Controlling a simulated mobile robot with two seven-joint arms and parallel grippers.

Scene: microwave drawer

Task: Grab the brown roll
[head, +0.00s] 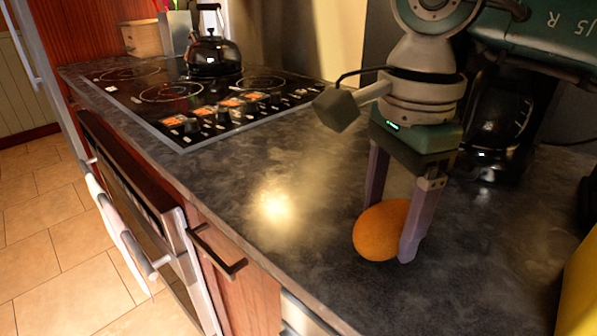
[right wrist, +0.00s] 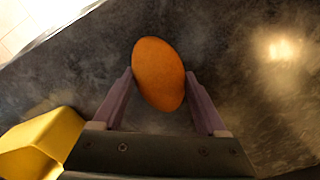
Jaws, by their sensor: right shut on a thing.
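The brown roll (head: 380,231) is an orange-brown oval on or just above the dark countertop, toward the right of the head view. My right gripper (head: 393,240) points down with its fingers on both sides of the roll and is shut on it. In the right wrist view the roll (right wrist: 159,74) sits between the two purple-grey fingertips (right wrist: 160,76), which touch its sides. I cannot tell whether the roll still touches the counter. My left gripper is not in view.
A black cooktop (head: 190,98) with a black kettle (head: 213,55) lies at the back left. A yellow object (head: 580,290) stands at the right edge, also in the right wrist view (right wrist: 42,143). A dark appliance (head: 497,125) stands behind my arm. The counter's middle is clear.

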